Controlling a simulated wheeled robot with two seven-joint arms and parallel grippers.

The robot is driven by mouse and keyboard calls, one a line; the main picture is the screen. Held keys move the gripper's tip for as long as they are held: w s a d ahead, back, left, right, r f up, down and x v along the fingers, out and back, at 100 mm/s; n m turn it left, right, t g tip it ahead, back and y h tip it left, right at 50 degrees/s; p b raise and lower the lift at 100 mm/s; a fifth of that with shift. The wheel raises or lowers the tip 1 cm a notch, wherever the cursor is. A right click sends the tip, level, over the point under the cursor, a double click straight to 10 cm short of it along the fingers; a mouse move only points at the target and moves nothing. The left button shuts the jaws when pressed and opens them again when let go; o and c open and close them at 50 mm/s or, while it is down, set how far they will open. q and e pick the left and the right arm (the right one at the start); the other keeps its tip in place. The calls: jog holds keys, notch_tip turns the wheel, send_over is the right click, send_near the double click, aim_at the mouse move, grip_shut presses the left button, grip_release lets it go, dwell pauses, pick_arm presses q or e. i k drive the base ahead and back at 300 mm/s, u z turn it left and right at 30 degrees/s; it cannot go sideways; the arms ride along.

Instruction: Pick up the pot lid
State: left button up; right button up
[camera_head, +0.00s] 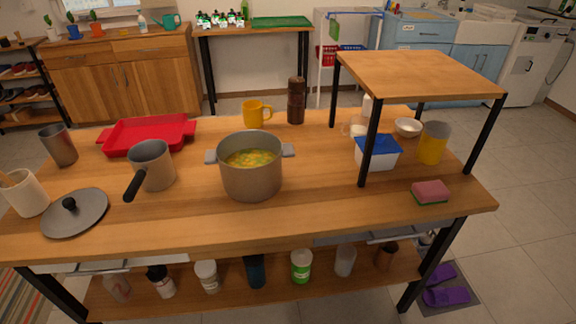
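The pot lid (84,216) lies flat on the wooden table near its front left edge. It is a round grey disc with a dark knob (69,204) facing up. A large grey pot (251,181) stands uncovered in the middle of the table, with yellow-green food (250,158) inside and a handle on each side. Neither of my grippers shows in the head view.
A white utensil cup (27,197) stands just left of the lid. A grey saucepan (158,172) with a black handle pointing toward the lid stands to its right. A red tray (147,136) lies behind. Bare tabletop (160,223) extends right of the lid.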

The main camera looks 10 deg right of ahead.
aim_at(74, 211)
jog(key=i, duration=0.45)
jog(key=z, duration=2.3)
jog(key=k, duration=1.25)
jog(key=u, duration=1.5)
